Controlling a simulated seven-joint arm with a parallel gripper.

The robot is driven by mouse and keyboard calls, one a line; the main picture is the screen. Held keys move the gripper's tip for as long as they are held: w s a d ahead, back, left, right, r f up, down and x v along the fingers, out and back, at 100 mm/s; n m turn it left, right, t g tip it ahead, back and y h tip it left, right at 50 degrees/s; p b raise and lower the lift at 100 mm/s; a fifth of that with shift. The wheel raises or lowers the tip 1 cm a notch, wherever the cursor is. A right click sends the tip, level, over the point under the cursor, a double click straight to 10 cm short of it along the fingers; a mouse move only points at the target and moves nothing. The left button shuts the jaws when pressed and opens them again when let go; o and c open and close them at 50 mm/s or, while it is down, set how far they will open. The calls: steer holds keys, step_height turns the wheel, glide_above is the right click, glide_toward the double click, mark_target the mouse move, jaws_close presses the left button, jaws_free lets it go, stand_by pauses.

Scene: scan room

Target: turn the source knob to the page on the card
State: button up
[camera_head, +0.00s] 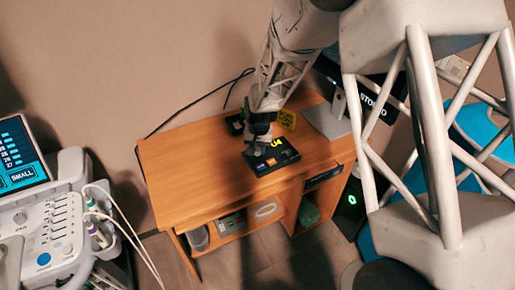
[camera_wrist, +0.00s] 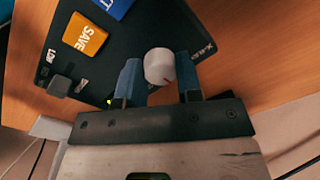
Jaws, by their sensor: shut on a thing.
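A black control box (camera_head: 271,157) lies on the wooden desk, with a lit yellow readout that looks like "04". In the wrist view the box (camera_wrist: 125,45) carries a white round knob (camera_wrist: 159,62) with a small red mark on its lower right edge. The labels "X-RAY" and "LAB" are partly legible. My gripper (camera_wrist: 158,76) has its blue fingers on either side of the knob, shut on it. In the head view my gripper (camera_head: 255,147) comes down over the box's left part and hides the knob.
An orange SAVE button (camera_wrist: 85,35), a blue button (camera_wrist: 115,6) and a grey knob-like piece (camera_wrist: 59,86) are on the box. A dark screen (camera_head: 372,98) stands behind to the right. A console (camera_head: 45,235) is at left. The desk's left top (camera_head: 180,165) is clear.

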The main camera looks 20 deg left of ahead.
mark_target(259, 149)
steer(key=o, duration=0.9)
steer(key=shift+o, duration=0.2)
steer(key=shift+d+r, duration=0.15)
steer(key=shift+r, duration=3.75)
